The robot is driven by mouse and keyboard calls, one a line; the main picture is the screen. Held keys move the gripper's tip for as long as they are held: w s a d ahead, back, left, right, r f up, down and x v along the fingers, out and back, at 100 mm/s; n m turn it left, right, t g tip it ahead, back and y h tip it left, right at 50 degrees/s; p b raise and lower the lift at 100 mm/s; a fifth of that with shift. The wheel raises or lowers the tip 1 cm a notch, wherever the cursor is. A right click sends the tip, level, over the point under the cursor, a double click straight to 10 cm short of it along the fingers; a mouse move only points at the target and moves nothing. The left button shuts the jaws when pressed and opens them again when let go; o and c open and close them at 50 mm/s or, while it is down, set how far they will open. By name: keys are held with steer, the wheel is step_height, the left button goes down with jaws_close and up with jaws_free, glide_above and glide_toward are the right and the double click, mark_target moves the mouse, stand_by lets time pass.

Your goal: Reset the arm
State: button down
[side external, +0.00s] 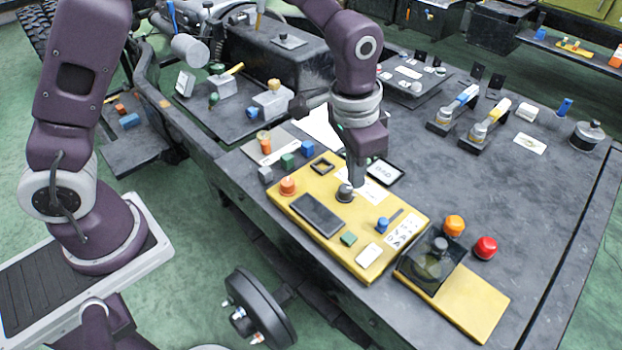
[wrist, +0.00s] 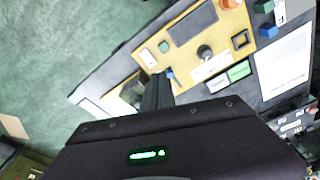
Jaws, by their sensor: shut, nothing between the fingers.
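My gripper (side external: 357,176) is shut and empty. In the side external view it points down just above the yellow panel (side external: 318,233), beside or over a dark round knob (side external: 344,193); I cannot tell whether it touches it. In the wrist view the closed fingers (wrist: 157,92) reach over the lower edge of the yellow panel (wrist: 168,28). The dark knob (wrist: 205,52) stands apart from the fingertips in that view.
The panel carries an orange button (side external: 287,186), a dark screen (side external: 316,213) and a blue knob (side external: 382,224). Levers (side external: 485,125) stand behind.

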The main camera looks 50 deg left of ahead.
steer(key=s+a+r+n+t, duration=0.1)
steer(key=s+a+r, duration=0.2)
steer(key=r, duration=0.3)
steer(key=s+a+r+n+t, duration=0.1)
steer(key=s+a+r, duration=0.25)
steer(key=r, duration=0.25)
steer(key=s+a+r+n+t, duration=0.1)
steer(key=s+a+r, duration=0.1)
steer(key=s, duration=0.6)
steer(key=s+a+r+n+t, duration=0.1)
steer(key=s+a, duration=0.3)
steer(key=s, duration=0.4)
steer(key=shift+a+r+n, duration=0.3)
steer(key=shift+r, duration=0.05)
steer(key=shift+s, duration=0.1)
